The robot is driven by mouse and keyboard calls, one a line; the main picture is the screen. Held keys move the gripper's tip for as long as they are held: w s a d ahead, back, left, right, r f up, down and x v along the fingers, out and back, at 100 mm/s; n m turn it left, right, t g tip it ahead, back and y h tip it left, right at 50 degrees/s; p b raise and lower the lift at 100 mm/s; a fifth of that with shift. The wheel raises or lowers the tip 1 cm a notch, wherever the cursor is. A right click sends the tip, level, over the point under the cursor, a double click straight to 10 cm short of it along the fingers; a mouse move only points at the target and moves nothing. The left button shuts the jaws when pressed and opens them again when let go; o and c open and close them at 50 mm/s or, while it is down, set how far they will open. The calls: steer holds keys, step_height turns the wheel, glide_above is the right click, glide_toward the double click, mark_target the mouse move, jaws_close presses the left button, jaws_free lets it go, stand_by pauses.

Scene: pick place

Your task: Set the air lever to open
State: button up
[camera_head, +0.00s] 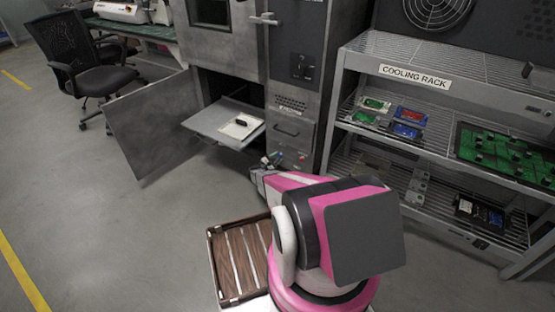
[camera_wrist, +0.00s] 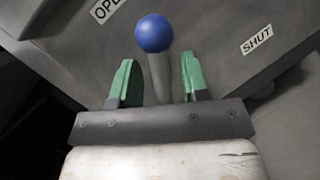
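The air lever (camera_wrist: 159,75) is a grey rod with a blue ball knob (camera_wrist: 154,34). In the wrist view it stands between the two green fingers of my gripper (camera_wrist: 158,88). The fingers are open, with a gap on each side of the rod, and the knob sits beyond their tips. An "OPEN" label (camera_wrist: 106,9), partly cut off, is at upper left and a "SHUT" label (camera_wrist: 257,39) at right; the lever is between them. In the head view my gripper (camera_head: 272,159) is at the lower front of the grey machine (camera_head: 290,130); the lever cannot be made out there.
The machine's lower door (camera_head: 150,120) hangs open at left, with a tray (camera_head: 205,122) slid out. A cooling rack (camera_head: 350,85) with circuit boards stands close at right. A brown slatted crate (camera_head: 222,268) is below. The floor at left is free.

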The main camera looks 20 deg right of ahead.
steer(key=v, duration=1)
steer(key=shift+a, duration=0.35)
steer(key=shift+s+f, duration=0.15)
